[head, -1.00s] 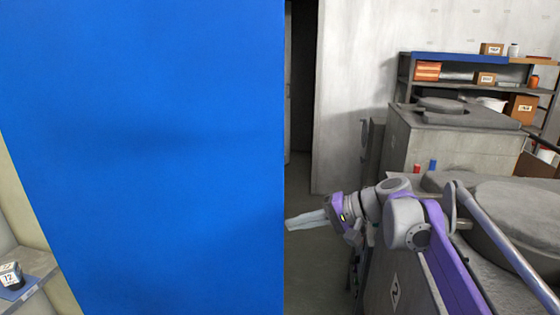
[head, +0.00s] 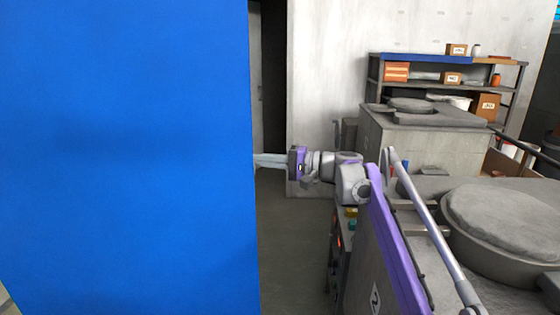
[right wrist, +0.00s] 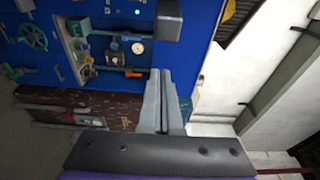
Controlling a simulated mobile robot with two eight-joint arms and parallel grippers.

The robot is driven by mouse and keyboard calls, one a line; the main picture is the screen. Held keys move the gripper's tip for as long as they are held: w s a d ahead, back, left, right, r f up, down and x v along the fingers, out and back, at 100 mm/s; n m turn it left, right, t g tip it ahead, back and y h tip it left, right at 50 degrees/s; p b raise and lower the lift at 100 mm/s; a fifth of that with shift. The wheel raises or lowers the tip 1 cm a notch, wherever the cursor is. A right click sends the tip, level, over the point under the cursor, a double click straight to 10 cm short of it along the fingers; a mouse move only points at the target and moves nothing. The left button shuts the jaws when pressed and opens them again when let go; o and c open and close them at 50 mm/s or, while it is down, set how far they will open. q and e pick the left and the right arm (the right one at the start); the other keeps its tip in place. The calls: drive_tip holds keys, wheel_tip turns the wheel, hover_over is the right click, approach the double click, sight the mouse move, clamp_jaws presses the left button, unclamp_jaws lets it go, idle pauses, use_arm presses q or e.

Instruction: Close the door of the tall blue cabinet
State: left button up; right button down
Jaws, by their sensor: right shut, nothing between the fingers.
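A large flat blue panel (head: 125,160), which looks like the tall cabinet's door, fills the left of the head view. Its right edge is upright; no handle shows, and the cabinet's inside is hidden. My right gripper (head: 258,160) is shut and empty, level, pointing left with its fingertips at the panel's right edge. I cannot tell whether they touch it. In the right wrist view the shut fingers (right wrist: 162,80) lie in front of a blue surface (right wrist: 120,14) carrying gauges and valves. I cannot tell whether this is the same panel. My left gripper is not in view.
A dark doorway (head: 270,80) and pale wall (head: 315,90) stand behind the gripper. Bare floor (head: 295,240) lies right of the panel. Grey stone-like units (head: 420,150) and a loaded shelf rack (head: 440,58) fill the right side.

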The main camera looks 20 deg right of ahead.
drive_tip(key=s, duration=0.2)
drive_tip(key=s+a, duration=0.1)
drive_tip(key=s, duration=0.1)
drive_tip(key=shift+b, duration=0.35)
